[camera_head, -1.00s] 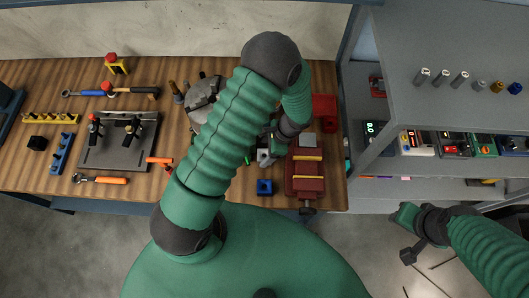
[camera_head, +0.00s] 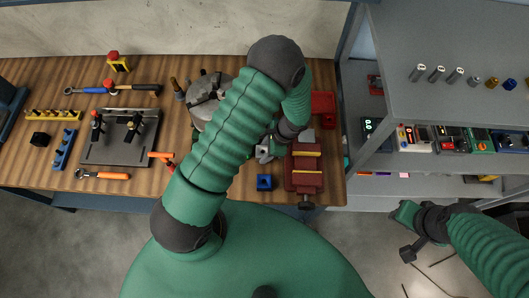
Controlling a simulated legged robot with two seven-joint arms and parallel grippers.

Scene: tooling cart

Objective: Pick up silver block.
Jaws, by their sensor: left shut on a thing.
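My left gripper (camera_head: 268,150) is over the right part of the wooden bench, left of the red vise. It is shut on a small silver block (camera_head: 262,153), which shows only in part beside the fingers. My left arm crosses the middle of the view and hides part of the bench. I cannot tell whether the block touches the bench. My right gripper (camera_head: 405,235) is at the lower right, over the floor, with its fingers apart and empty.
A red vise (camera_head: 304,178) stands right of the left gripper. A blue block (camera_head: 264,182) lies just in front. A round grey chuck (camera_head: 209,98) is behind my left arm. A dark fixture plate (camera_head: 119,150) lies left. Grey shelves (camera_head: 440,50) stand at right.

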